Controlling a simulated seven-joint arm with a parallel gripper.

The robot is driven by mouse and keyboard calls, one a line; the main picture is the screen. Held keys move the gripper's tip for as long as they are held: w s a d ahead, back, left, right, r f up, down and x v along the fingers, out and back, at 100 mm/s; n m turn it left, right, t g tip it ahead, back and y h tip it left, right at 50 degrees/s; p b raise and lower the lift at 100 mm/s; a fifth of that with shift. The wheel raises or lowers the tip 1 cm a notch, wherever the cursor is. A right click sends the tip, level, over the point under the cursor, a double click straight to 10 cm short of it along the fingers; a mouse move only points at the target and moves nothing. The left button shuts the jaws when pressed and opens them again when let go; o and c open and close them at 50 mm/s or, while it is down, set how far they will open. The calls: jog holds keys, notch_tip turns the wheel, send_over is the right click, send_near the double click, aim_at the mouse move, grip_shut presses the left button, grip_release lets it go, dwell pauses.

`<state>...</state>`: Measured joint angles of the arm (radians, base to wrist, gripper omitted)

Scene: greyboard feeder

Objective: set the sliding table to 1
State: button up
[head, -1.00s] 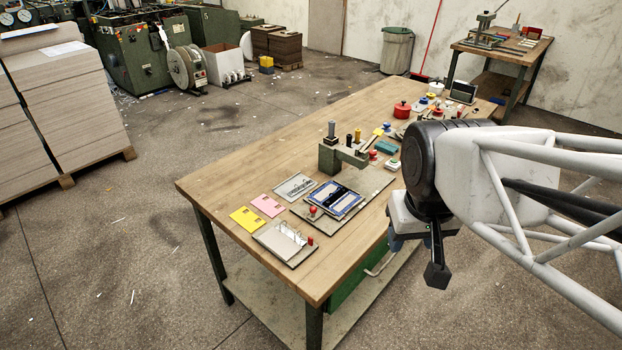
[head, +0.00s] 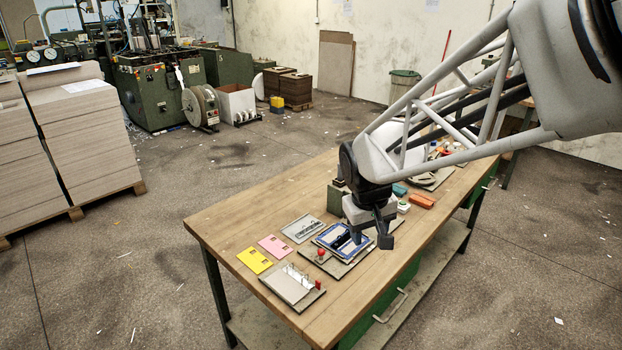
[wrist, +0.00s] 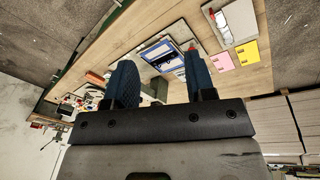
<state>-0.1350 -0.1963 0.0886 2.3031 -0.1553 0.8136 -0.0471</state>
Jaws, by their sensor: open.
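A blue-framed panel (head: 336,238) lies on a grey base board (head: 362,256) with a red knob (head: 321,252) at its left. In front of it, a grey plate with a pale sheet (head: 288,283) has another red knob (head: 318,284). I cannot tell which of these is the sliding table, and no number can be read. My gripper (head: 371,237) is open and empty, hanging above the right part of the blue-framed panel and hiding some of it. In the wrist view the blue-framed panel (wrist: 160,52) shows beyond the two spread fingers (wrist: 158,66).
Yellow (head: 254,260) and pink (head: 273,246) cards lie on the wooden workbench (head: 225,222) at the left. A green block (head: 336,200) stands behind my gripper, partly hidden. An orange piece (head: 421,201) lies to the right. The bench's left end is clear.

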jog(key=w+a+f+n, duration=0.2)
jog(key=w+a+f, duration=0.35)
jog(key=w, duration=0.35)
jog(key=n, duration=0.2)
send_over(321, 250)
jog(key=a, duration=0.1)
notch_tip(321, 250, down, 8)
jog(key=shift+s+a+f+g+h, duration=0.15)
jog(key=shift+s+g+h, duration=0.15)
jog(key=shift+s+h, duration=0.1)
jog(key=shift+f, duration=0.1)
jog(key=shift+w+d+f, duration=0.15)
jog(key=shift+d+f, duration=0.05)
jog(key=shift+f, duration=1.05)
jog(key=shift+w+d+f, duration=0.15)
jog(key=shift+d+f, duration=0.1)
jog(key=shift+f, duration=1)
jog(key=shift+w+d+f, duration=0.15)
jog(key=shift+d+f, duration=0.05)
jog(key=shift+f, duration=1.05)
jog(key=shift+c, duration=0.3)
grip_shut()
